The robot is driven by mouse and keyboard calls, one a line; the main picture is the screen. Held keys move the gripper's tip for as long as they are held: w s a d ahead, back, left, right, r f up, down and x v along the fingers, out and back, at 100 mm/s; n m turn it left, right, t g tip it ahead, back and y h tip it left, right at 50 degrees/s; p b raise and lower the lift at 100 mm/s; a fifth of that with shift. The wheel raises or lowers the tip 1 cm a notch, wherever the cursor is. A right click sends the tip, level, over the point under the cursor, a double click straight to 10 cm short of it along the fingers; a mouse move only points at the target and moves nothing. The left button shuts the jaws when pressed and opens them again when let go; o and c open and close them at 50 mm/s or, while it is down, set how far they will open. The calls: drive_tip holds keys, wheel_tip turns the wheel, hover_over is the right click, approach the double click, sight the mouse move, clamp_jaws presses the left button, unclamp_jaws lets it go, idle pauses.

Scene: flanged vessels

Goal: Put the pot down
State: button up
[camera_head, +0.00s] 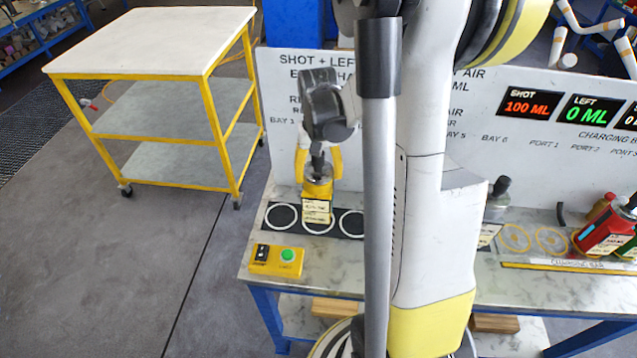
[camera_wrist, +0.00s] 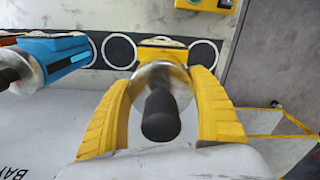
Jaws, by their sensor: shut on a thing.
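The pot (camera_head: 317,206) is a small yellow vessel with a white label and a metal top. It is upright at the middle ring of a black strip on the bench's left end. I cannot tell if its base touches the ring. My gripper (camera_head: 318,172) points down with its yellow fingers around the pot's top. In the wrist view the fingers of my gripper (camera_wrist: 162,88) close on both sides of the metal flange. A dark knob (camera_wrist: 161,116) stands up in front of the pot's yellow body (camera_wrist: 162,54).
White rings (camera_head: 280,216) flank the pot. A yellow button box (camera_head: 277,261) sits in front. A signboard (camera_head: 284,95) stands close behind. My arm hides the bench middle. A red vessel (camera_head: 603,228) is far right.

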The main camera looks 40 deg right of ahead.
drive_tip(key=shift+f, duration=1.5)
drive_tip(key=shift+b, duration=0.3)
drive_tip(key=o, duration=1.4)
drive_tip(key=shift+f, duration=0.15)
wheel_tip(320, 180, up, 12)
drive_tip(key=shift+f+p, duration=0.1)
drive_tip(key=shift+p, duration=1.1)
drive_tip(key=s+a+r+n+t, duration=0.2)
drive_tip(key=a, duration=0.5)
drive_tip(key=s+a+r+n+t, duration=0.2)
drive_tip(key=s+a, duration=0.1)
drive_tip(key=a, duration=0.4)
drive_tip(key=s+a+r+n+t, duration=0.2)
drive_tip(key=s+a+r+t, duration=0.1)
drive_tip(key=a, duration=0.4)
drive_tip(key=shift+a+n, duration=0.15)
drive_tip(key=shift+n, duration=0.15)
